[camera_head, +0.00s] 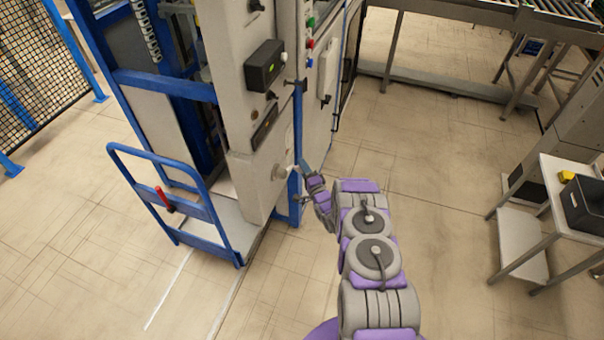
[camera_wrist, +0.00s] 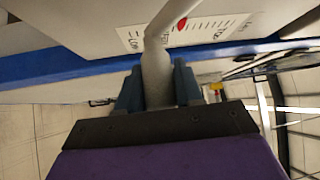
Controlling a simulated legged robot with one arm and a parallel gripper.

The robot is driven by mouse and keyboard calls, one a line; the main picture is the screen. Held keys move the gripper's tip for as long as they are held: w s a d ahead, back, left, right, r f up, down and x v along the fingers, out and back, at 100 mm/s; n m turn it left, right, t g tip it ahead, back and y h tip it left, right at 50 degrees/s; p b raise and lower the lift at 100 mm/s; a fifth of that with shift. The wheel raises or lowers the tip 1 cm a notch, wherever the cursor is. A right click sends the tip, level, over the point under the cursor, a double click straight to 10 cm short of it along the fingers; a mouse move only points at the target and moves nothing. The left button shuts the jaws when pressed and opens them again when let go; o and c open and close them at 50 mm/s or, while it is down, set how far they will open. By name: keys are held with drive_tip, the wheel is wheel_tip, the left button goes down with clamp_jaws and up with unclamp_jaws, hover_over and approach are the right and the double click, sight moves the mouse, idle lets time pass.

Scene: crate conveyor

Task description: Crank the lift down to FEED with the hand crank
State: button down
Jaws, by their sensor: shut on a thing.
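The hand crank (camera_head: 279,172) is on the low end of the white machine housing in the head view. In the wrist view its grey bent bar (camera_wrist: 157,62) runs down between the blue fingers of my gripper (camera_wrist: 158,88). My gripper (camera_head: 304,168) is shut on this bar. A white scale plate (camera_wrist: 210,32) with tick marks lies behind the bar, with a red pointer (camera_wrist: 182,23) just right of the bar. Lettering shows at both ends of the scale but is hard to read. The crank bar covers part of the plate.
A black box (camera_head: 264,66) juts from the housing above the crank. A side table (camera_head: 560,180) with a dark bin (camera_head: 585,205) stands right. The floor between is clear.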

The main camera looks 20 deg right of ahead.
drive_tip(key=r+n+t+y, duration=0.1)
drive_tip(key=r+n+y, duration=0.1)
drive_tip(key=n, duration=0.1)
drive_tip(key=r+n+t, duration=0.1)
drive_tip(key=r, duration=0.1)
drive_tip(key=shift+w+d+r+n+t+y, duration=0.1)
drive_tip(key=shift+w+d+n+t+y, duration=0.05)
drive_tip(key=shift+w+n+t+y, duration=0.2)
drive_tip(key=shift+r+n+y, duration=0.2)
drive_tip(key=shift+n+y, duration=0.15)
drive_tip(key=shift+n, duration=0.1)
idle(0.6)
drive_tip(key=shift+a, duration=0.25)
idle(0.4)
drive_tip(key=c, duration=1.1)
unclamp_jaws()
drive_tip(key=shift+s+r, duration=0.1)
drive_tip(key=shift+o, duration=1.3)
drive_tip(key=shift+s+a+r, duration=0.1)
drive_tip(key=shift+a+r, duration=0.05)
drive_tip(key=shift+d, duration=0.2)
